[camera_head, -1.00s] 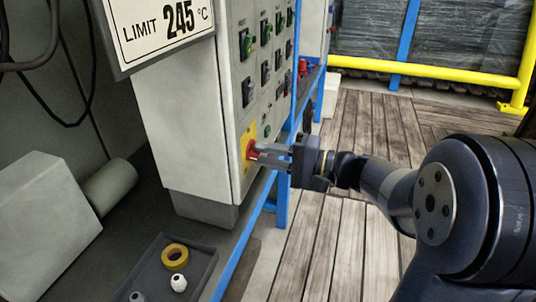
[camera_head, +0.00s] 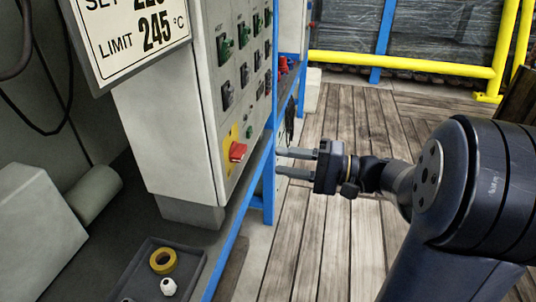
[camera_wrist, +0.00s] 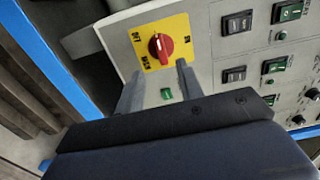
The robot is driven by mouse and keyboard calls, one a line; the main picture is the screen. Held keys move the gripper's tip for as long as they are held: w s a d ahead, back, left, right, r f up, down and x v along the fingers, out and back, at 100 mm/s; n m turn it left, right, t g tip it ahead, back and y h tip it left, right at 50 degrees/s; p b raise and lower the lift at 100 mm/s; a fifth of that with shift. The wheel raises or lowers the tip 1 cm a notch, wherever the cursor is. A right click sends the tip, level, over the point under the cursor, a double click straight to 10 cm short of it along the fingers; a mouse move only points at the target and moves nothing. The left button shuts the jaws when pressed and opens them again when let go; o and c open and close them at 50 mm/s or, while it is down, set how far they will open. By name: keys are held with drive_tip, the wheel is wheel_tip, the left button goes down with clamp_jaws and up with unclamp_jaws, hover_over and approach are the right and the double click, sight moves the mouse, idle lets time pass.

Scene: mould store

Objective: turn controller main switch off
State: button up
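The main switch is a red rotary knob (camera_head: 237,151) on a yellow plate (camera_head: 228,143), low on the front of the pale controller cabinet (camera_head: 165,125). In the wrist view the red knob (camera_wrist: 160,47) sits in the middle of its yellow plate (camera_wrist: 178,25), with small dark lettering around it; I cannot read the pointer position surely. My gripper (camera_head: 281,162) is open and empty, to the right of the knob and apart from it. In the wrist view its two fingers (camera_wrist: 160,70) point toward the knob with a gap between them.
Other switches, some green (camera_head: 224,48), cover the panel above the knob. A blue frame post (camera_head: 268,190) stands close by the gripper. A tray (camera_head: 190,265) with a yellow ring (camera_head: 163,260) lies below left. The wooden floor (camera_head: 320,235) to the right is clear.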

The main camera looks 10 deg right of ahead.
sight(243, 155)
drive_tip(key=shift+v, duration=1.25)
drive_tip(key=b+x, duration=0.2)
drive_tip(key=x, duration=0.9)
drive_tip(key=shift+d, duration=0.1)
